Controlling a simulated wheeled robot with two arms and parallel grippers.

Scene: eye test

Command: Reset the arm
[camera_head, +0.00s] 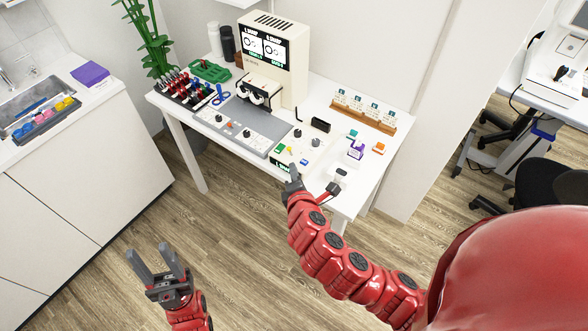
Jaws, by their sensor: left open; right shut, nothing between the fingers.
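My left gripper (156,252) is at the lower left, over the wood floor and clear of the furniture. Its two grey fingers are spread apart with nothing between them. My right arm (345,262) reaches up from the lower right, and its gripper (293,173) is at the front edge of the white table (185,128). The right gripper is shut and empty. It overlaps the table's front part in the picture; I cannot tell whether it touches it. The red end of the arm hides part of the table's front edge.
The table bears an eye-test machine (273,60), a grey control panel (240,128), a wooden card rack (362,115) and a tool rack (190,90). A sink counter (95,100) is at left. A desk and black chair (545,180) are at right. Floor between is open.

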